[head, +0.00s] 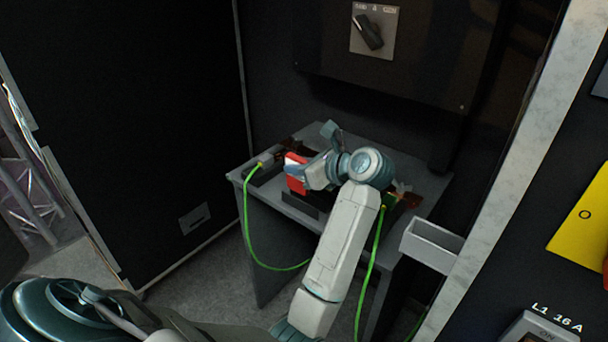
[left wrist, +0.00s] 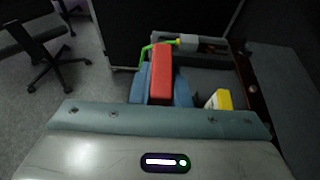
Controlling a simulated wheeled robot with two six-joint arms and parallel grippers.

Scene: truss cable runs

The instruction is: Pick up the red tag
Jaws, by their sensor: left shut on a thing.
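In the left wrist view the red tag (left wrist: 161,78) stands up between the blue fingers of my left gripper (left wrist: 162,92). The gripper and arm hide part of the tag and the table behind. I cannot tell whether the tag touches the table. My right gripper is not in view.
The grey table (head: 412,222) carries dark connectors with green cables (head: 247,215) hanging over its front. A yellow piece (left wrist: 220,99) lies right of the fingers. A grey open bin (head: 432,243) is at the table's right. A dark panel with a rotary switch (head: 369,32) rises behind.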

